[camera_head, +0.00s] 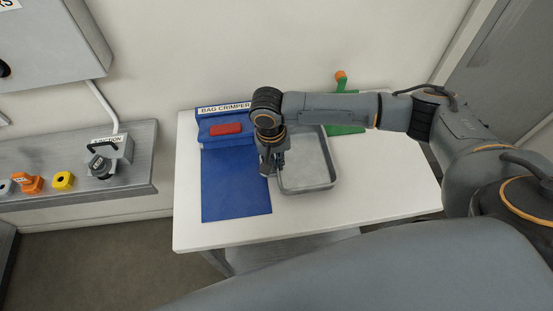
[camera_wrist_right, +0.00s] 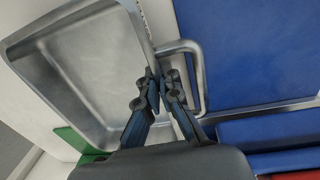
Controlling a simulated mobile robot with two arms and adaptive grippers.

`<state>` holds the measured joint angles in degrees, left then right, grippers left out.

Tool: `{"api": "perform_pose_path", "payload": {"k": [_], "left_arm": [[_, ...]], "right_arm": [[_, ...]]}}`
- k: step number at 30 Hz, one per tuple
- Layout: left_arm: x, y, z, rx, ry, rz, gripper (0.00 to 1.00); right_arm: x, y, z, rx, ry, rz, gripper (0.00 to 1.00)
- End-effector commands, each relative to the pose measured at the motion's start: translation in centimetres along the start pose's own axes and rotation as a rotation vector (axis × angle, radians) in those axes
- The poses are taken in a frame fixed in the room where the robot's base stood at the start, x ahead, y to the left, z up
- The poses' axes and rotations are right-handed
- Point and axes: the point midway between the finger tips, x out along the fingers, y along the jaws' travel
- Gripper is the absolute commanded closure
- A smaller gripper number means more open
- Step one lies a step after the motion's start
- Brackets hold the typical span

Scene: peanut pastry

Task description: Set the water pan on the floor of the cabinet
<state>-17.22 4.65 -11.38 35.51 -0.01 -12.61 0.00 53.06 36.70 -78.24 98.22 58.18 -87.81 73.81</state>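The water pan (camera_head: 309,178) is a grey metal rectangular tray with a side handle, resting on the white table in the head view. It fills the upper left of the right wrist view (camera_wrist_right: 85,75), its handle (camera_wrist_right: 203,85) just right of the fingers. My right gripper (camera_head: 271,164) points down at the pan's left side. My left gripper is not in view. I cannot identify the cabinet in either view.
The white table (camera_head: 390,196) holds a blue bag crimper (camera_head: 235,184) with a red bar (camera_head: 226,128) left of the pan, and a green tool with an orange knob (camera_head: 341,78) behind it. A metal shelf (camera_head: 141,150) with fittings is at the left. The table's right part is clear.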

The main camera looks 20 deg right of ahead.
Motion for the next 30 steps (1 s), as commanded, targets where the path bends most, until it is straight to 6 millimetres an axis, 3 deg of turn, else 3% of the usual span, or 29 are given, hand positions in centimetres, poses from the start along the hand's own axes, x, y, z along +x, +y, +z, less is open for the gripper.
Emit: {"api": "perform_pose_path", "payload": {"k": [9,14,24,30], "left_arm": [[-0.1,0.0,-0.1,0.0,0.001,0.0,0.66],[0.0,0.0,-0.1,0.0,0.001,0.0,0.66],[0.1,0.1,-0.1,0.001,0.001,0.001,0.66],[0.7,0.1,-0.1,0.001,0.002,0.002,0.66]], "right_arm": [[0.2,0.0,0.0,0.001,0.0,0.0,1.0],[0.3,0.0,0.0,0.0,0.001,0.0,0.72],[0.1,0.0,0.0,0.0,0.001,0.0,0.72],[-2.7,0.0,-0.1,0.0,0.004,-0.003,0.72]]}}
